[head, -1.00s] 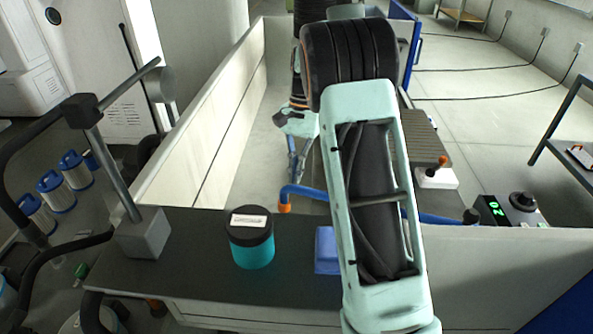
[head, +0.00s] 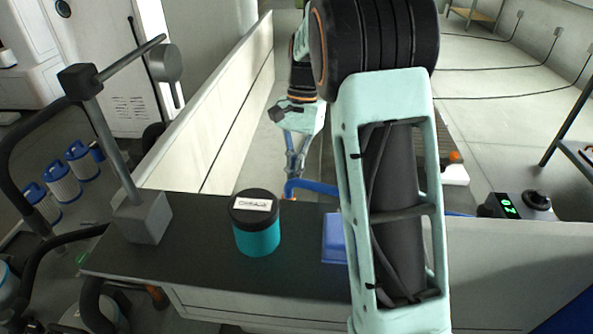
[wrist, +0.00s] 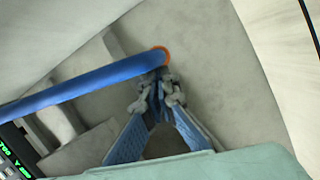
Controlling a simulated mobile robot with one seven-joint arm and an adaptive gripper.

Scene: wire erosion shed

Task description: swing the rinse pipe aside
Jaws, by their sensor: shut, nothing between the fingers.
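The rinse pipe (head: 312,187) is a blue tube with an orange tip, reaching out over the pale tank from the right. In the head view my arm covers its middle. In the wrist view the pipe (wrist: 90,83) runs from the left edge to its orange end, just beyond my fingertips. My gripper (head: 292,172) is shut and empty, pointing down into the tank close to the pipe's end. In the wrist view the fingertips of my gripper (wrist: 163,78) appear right at the orange end; I cannot tell whether they touch it.
A teal jar with black lid (head: 257,240) and a blue block (head: 334,240) stand on the dark front ledge (head: 205,255). A grey post with a crossbar (head: 125,180) rises at left. The tank's long wall (head: 215,130) bounds the left side. A green-lit display (head: 507,205) is at right.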

